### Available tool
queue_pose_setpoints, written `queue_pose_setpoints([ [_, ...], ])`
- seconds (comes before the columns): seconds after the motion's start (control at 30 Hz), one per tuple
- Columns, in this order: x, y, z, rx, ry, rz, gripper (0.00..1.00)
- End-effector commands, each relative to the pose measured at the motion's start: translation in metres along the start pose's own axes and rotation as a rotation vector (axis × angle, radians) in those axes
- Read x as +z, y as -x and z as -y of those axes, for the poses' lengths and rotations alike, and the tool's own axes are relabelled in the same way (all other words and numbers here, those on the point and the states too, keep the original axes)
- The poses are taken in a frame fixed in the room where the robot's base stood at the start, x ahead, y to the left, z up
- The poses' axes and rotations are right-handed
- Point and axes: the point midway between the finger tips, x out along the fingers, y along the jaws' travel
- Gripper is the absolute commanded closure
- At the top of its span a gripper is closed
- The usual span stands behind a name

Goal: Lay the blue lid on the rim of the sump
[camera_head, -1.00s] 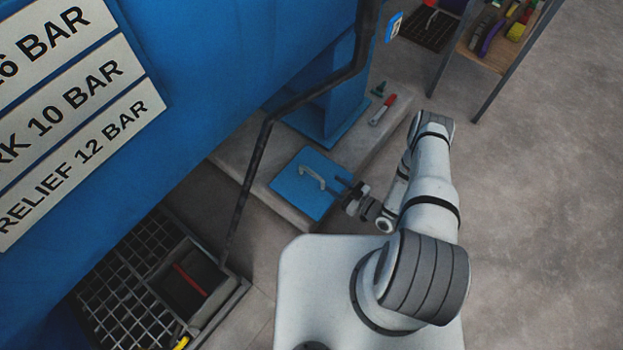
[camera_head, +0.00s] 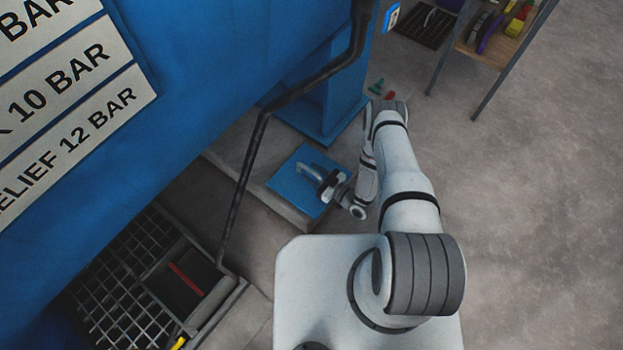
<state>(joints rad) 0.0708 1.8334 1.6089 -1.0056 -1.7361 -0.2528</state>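The blue lid (camera_head: 289,186) is a flat square plate with a grey handle (camera_head: 310,172) on top. It lies on the grey concrete plinth beside the blue column. My gripper (camera_head: 325,186) is over the lid, at the right end of the handle. Its fingers are small and partly hidden, so I cannot tell whether they are open or shut on the handle. The sump (camera_head: 229,287) is at the lower left, an open dark pit with a rim beside the metal grating. A red bar-like thing (camera_head: 187,278) lies in it.
A dark pipe (camera_head: 243,180) runs down between the lid and the sump. The grating (camera_head: 120,270) lies left of the sump, with a yellow thing (camera_head: 179,342) at its front edge. A shelf (camera_head: 487,50) stands upper right.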

Motion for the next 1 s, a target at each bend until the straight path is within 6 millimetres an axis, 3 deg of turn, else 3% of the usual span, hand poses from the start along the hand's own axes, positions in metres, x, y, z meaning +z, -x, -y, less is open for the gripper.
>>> queue_pose_setpoints([
  [0.2, -0.0002, 0.0001, -0.0004, 0.001, 0.000, 0.000, 0.63],
  [0.67, 0.0000, 0.0006, -0.0004, 0.002, 0.000, 0.001, 1.00],
  [1.0, 0.0002, 0.0010, -0.0003, 0.001, -0.001, 0.001, 1.00],
])
